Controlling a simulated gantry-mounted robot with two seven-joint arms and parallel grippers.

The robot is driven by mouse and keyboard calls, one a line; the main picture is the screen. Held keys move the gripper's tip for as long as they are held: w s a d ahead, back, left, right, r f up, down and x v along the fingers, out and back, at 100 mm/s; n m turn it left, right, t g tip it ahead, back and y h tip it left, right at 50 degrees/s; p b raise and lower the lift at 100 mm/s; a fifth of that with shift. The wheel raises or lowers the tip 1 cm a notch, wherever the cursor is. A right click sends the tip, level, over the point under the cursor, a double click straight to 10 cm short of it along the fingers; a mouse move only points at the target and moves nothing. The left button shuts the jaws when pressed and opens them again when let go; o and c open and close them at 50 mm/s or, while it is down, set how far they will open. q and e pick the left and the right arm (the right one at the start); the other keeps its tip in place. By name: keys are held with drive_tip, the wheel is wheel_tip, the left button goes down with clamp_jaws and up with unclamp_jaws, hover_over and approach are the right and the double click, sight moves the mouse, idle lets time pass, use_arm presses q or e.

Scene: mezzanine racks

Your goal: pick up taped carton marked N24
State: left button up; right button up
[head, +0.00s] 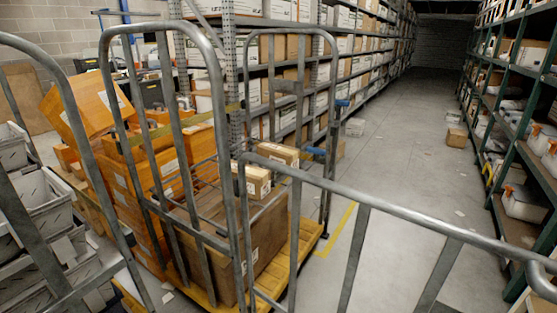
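No marking reading N24 is legible at this size, so I cannot tell which carton it is. Two small brown cartons with white labels, a nearer one (253,181) and one behind it (278,153), sit on top of a large brown box (262,235) in a grey metal-framed cart with a yellow base (305,246). The cart's bars partly cover them. Neither of my grippers shows in the head view.
Orange boxes (112,176) are stacked left of the cart, near grey bins (38,196). A grey rail (400,212) crosses the foreground. A brown carton (456,137) lies on the aisle floor by the right-hand green rack (497,152). The central aisle is mostly clear.

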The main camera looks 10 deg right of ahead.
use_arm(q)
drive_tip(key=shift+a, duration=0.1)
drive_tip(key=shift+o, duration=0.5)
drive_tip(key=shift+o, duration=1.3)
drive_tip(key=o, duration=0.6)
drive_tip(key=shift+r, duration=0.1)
